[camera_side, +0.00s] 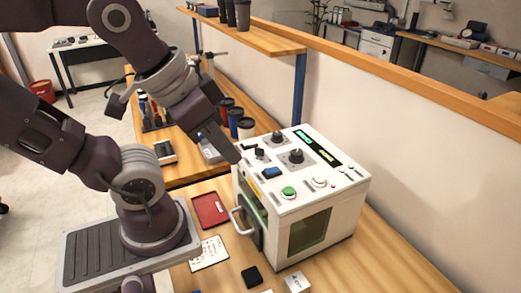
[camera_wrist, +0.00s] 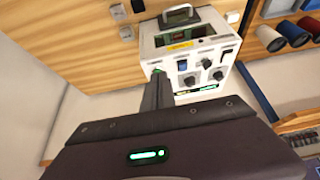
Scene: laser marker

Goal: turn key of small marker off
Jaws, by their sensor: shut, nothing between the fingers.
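The small marker (camera_side: 340,199) is a white box on the wooden table, with a window, a front door handle and a top control panel. The panel carries black knobs (camera_side: 296,156), a blue switch (camera_side: 271,172), a green button (camera_side: 289,192) and a lit display (camera_side: 318,147). A small black control, possibly the key (camera_side: 259,154), sits at the panel's left edge; its turn position is too small to tell. My gripper (camera_side: 234,157) is shut and empty, with its tip just left of that edge. The marker also shows in the wrist view (camera_wrist: 210,43), beyond my fingers (camera_wrist: 157,76).
A red tray (camera_side: 209,209), a white card (camera_side: 208,254) and a black block (camera_side: 251,277) lie left and in front of the marker. Dark cups (camera_side: 246,128) stand behind it. A wooden shelf (camera_side: 250,36) on a blue post rises behind. The table right of the marker is clear.

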